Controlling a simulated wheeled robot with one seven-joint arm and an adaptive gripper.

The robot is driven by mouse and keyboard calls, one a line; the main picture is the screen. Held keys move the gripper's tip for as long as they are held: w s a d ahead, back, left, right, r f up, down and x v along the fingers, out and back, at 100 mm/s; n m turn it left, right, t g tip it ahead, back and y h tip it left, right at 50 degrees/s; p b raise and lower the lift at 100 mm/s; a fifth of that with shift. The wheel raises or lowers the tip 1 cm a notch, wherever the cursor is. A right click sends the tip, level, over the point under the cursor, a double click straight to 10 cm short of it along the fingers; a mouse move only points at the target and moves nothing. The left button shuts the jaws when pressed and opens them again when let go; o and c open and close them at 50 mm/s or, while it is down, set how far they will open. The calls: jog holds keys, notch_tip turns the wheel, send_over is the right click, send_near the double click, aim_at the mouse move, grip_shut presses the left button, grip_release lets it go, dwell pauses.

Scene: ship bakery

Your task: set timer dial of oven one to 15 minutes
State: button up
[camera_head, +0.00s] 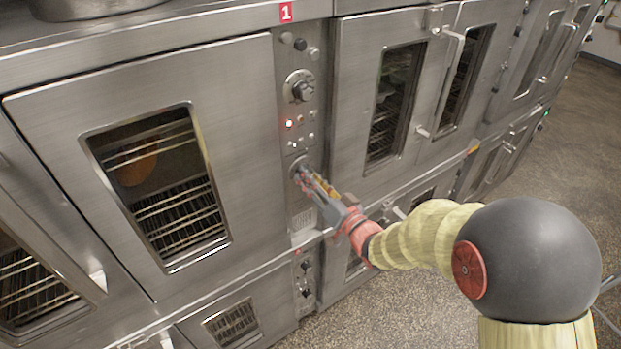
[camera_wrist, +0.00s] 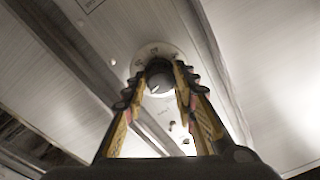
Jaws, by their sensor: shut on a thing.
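Oven one carries a red label with a white 1 (camera_head: 287,12) above its narrow control panel (camera_head: 287,75). A large black knob (camera_head: 302,90) sits on a round plate high on this panel. Lower down, my gripper (camera_head: 300,170) reaches a second round dial, mostly hidden behind the fingers in the head view. In the wrist view, my gripper (camera_wrist: 160,80) is shut on this dial (camera_wrist: 158,83), with one finger on each side. A pale pointer line shows on the dial's face, and its round scale plate (camera_wrist: 155,52) shows behind it. The scale marks are too blurred to read.
Oven doors with windows (camera_head: 160,185) flank the panel. A door handle (camera_head: 452,80) stands out on the right. Another control panel (camera_head: 304,280) lies below. Speckled floor (camera_head: 400,310) is open at the lower right.

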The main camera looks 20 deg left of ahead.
dwell(0.4)
jog(key=o, duration=1.2)
jog(key=shift+c, duration=0.2)
jog(key=v, duration=1.2)
jog(key=shift+f, duration=0.1)
